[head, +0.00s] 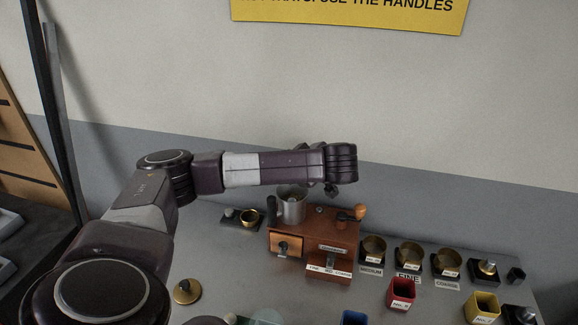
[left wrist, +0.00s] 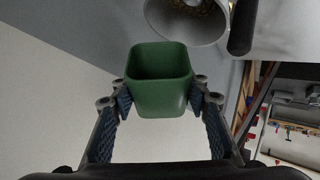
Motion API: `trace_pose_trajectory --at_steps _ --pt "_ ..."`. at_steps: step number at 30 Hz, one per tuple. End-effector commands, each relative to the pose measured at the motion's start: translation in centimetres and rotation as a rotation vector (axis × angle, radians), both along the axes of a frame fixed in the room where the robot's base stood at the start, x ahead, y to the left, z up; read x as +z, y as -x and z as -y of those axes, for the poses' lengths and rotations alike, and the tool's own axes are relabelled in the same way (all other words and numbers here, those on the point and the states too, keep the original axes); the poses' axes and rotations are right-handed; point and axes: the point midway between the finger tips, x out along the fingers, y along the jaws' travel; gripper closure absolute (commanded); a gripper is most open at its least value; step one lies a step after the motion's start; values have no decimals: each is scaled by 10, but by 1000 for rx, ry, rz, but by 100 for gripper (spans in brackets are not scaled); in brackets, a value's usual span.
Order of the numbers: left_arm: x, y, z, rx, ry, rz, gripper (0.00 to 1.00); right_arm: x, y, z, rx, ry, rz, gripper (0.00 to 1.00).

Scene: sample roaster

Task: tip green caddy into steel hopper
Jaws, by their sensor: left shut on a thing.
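The green caddy (left wrist: 160,99) is between the fingers of my left gripper (left wrist: 161,93) in the left wrist view, which is shut on it. Its square mouth shows dark inside; I cannot tell what it holds. The steel hopper (left wrist: 186,22) is just beyond the caddy at the top of that view, apart from it, with brown matter inside. In the head view the steel hopper (head: 292,209) stands on the wooden grinder (head: 318,246), partly below my left forearm. My wrist hides the caddy there. My right gripper is not in view.
Right of the grinder stand several brass cups (head: 373,250) on black bases. A red caddy (head: 401,294), a yellow caddy (head: 483,308) and a blue caddy (head: 354,318) stand nearer. A brass knobbed piece (head: 187,291) lies left. A dark post (head: 57,110) rises at far left.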

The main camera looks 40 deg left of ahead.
Motion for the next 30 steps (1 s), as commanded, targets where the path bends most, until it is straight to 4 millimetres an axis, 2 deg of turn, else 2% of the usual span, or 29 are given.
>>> trace_pose_trajectory --at_steps 8,19,30 --pt "3 0 0 1 0 1 86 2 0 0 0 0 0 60" --pt "30 0 0 0 0 1 86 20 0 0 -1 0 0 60" --pt "30 -1 2 -8 0 0 86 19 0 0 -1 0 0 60"
